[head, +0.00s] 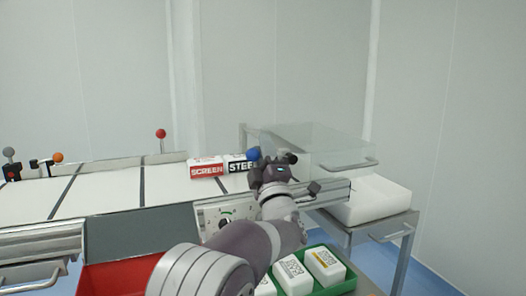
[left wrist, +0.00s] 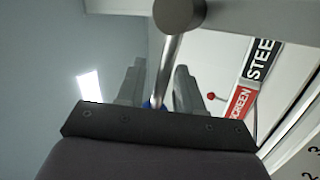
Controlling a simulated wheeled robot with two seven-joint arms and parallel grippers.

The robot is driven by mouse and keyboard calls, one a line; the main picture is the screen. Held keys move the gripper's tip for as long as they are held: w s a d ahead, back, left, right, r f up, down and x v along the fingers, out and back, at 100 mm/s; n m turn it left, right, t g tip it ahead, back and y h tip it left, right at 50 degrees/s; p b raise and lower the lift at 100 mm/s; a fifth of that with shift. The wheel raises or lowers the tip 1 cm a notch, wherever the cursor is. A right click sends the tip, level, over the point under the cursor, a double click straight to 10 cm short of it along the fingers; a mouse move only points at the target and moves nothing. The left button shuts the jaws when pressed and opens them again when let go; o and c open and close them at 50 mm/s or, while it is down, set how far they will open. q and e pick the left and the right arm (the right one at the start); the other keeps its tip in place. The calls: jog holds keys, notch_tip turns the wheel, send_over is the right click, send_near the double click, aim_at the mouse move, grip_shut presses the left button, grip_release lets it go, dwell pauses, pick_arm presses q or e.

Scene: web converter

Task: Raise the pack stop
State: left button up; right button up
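A blue ball knob (head: 254,154) shows in the head view, just left of my left gripper (head: 272,163). In the left wrist view a metal rod (left wrist: 170,60) with a dark collar (left wrist: 179,12) runs down between the fingers of my left gripper (left wrist: 160,88). A bit of blue (left wrist: 149,104) shows at the rod's lower end. The fingers stand apart on either side of the rod, and I see no clear grip on it. Which part is the pack stop is not marked. My right gripper is in neither view.
Packs marked SCREEN (head: 206,168) and STEEL (head: 240,163) stand on the white web just left of the knob. A clear cover (head: 315,145) is behind right. A green tray (head: 346,285) of white packs and a red bin (head: 115,280) are in front.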

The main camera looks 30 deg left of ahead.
pick_arm(q)
jog(key=v, duration=1.2)
jog(key=shift+s+d+f+p, duration=0.2)
jog(key=shift+f+p, duration=0.05)
jog(key=shift+p, duration=0.2)
jog(key=shift+r, duration=0.1)
